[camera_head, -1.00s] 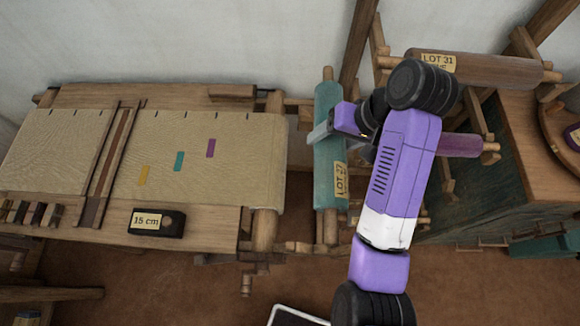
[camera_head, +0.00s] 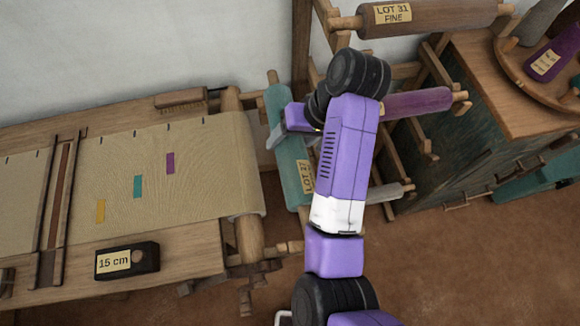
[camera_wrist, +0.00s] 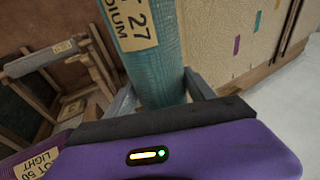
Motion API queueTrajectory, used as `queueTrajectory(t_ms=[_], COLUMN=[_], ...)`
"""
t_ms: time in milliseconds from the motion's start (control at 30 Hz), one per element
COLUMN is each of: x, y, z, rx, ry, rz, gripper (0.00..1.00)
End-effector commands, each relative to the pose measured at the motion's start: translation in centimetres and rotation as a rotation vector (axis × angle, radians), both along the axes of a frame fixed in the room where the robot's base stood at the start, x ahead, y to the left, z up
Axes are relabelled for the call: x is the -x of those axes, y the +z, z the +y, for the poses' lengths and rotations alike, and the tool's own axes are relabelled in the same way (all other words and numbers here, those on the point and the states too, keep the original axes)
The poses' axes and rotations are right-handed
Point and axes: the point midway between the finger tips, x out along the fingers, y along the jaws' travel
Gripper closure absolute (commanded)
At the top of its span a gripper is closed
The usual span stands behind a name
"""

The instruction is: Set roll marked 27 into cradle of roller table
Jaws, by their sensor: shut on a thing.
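The teal roll marked LOT 27 (camera_head: 281,108) is held upright but slightly tilted, just right of the cloth-covered loom table (camera_head: 190,235). My gripper (camera_head: 288,137) is shut on it, with one pale finger showing at its left side. In the wrist view the roll (camera_wrist: 165,75) stands between the two grey fingers, its label reading 27 and part of MEDIUM. My arm hides part of the roll's right side in the head view. I cannot make out which part is the roller table's cradle.
A wooden rack on the right holds a brown roll marked LOT 31 FINE (camera_head: 430,17), a purple roll (camera_head: 420,101) and a grey roll (camera_head: 388,192). A block marked 15 cm (camera_head: 128,261) sits on the loom table. A chest with a round tray (camera_head: 545,90) stands far right.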

Motion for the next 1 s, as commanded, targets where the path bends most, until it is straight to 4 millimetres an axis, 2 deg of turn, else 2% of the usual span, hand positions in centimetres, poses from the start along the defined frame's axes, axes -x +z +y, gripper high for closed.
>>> queueTrajectory(t_ms=[100, 300, 567, 800, 1000], x=[0.1, 0.1, 0.0, 0.0, -0.1], y=[-2.6, -6.0, -8.0, -11.0, -11.5], z=[0.1, 0.1, 0.1, 0.1, 0.1], rx=[0.0, -0.002, -0.002, -0.002, -0.001], ry=[0.001, 0.001, 0.0, -0.001, -0.001], rz=[0.003, 0.001, 0.0, 0.0, -0.002], gripper=[1.0, 1.0, 1.0, 1.0, 1.0])
